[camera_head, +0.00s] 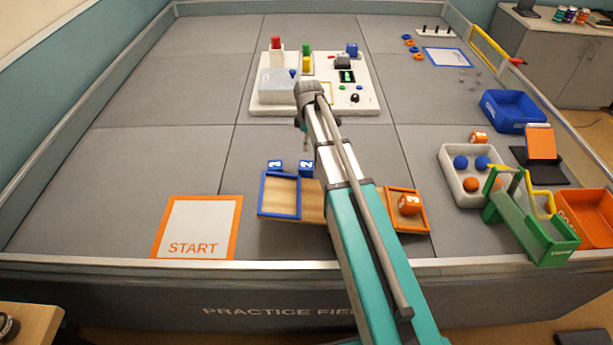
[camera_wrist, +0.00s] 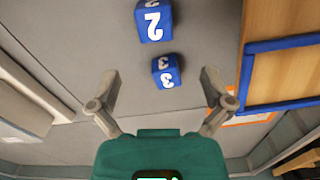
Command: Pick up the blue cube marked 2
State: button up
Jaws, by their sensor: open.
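The blue cube marked 2 (camera_wrist: 155,20) lies on the grey field at the top of the wrist view, its top edge cut off. A second blue cube, marked 3 (camera_wrist: 166,71), lies close to it, nearer the picture's middle. In the head view the cube marked 2 (camera_head: 306,167) appears to be the right one of the pair and the cube marked 3 (camera_head: 276,166) the left one. My gripper (camera_wrist: 162,77) is open and empty. In the wrist view the cube marked 3 shows between its fingers, while the cube marked 2 is beyond the fingertips.
A blue-rimmed wooden tray (camera_head: 264,194) stands just in front of the cubes. A white board with blocks (camera_head: 290,108) lies behind. The START mat (camera_head: 199,222) is at left. Field beside the cubes is clear.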

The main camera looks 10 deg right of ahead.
aim_at(306, 164)
jog(key=shift+w+f+n, duration=0.35)
jog(key=shift+w+n, duration=0.05)
jog(key=shift+w, duration=0.25)
jog(key=shift+f, duration=0.15)
notch_tip(306, 164, down, 8)
jog(key=b, duration=0.9)
jog(key=shift+f, duration=0.15)
jog(key=shift+f, duration=0.1)
jog(key=shift+a+f+b, duration=0.15)
jog(key=shift+f+b, duration=2.35)
jog(key=shift+b, duration=0.05)
jog(key=shift+s, duration=0.1)
jog(key=c, duration=1)
